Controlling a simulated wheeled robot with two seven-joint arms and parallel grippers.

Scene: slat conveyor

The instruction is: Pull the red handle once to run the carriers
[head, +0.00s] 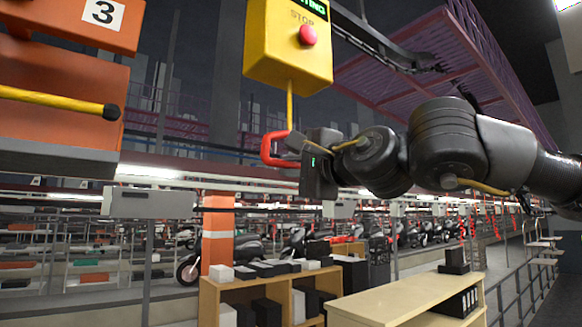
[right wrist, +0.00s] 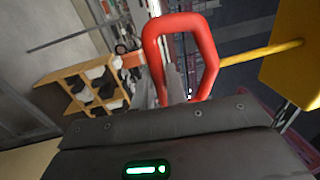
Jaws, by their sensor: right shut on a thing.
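The red handle (head: 267,148) is a loop hanging on a yellow rod (head: 290,104) below a yellow box (head: 287,45). My right gripper (head: 288,146) reaches in from the right at the handle's height and is shut on it. In the right wrist view the red handle (right wrist: 178,22) stands upright in front of the gripper body, with a grey finger (right wrist: 174,86) showing inside the loop. The other finger is not clear there. The box carries a red button (head: 308,35) marked STOP and a green-lettered display, cut off at the top. My left gripper is out of view.
An orange carrier (head: 68,95) numbered 3, with a yellow bar (head: 60,102), hangs at the left. An overhead rail (head: 365,35) runs at the upper right. Below stand a wooden shelf (head: 262,281) with boxes and a pale counter (head: 410,293); motorcycles stand behind.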

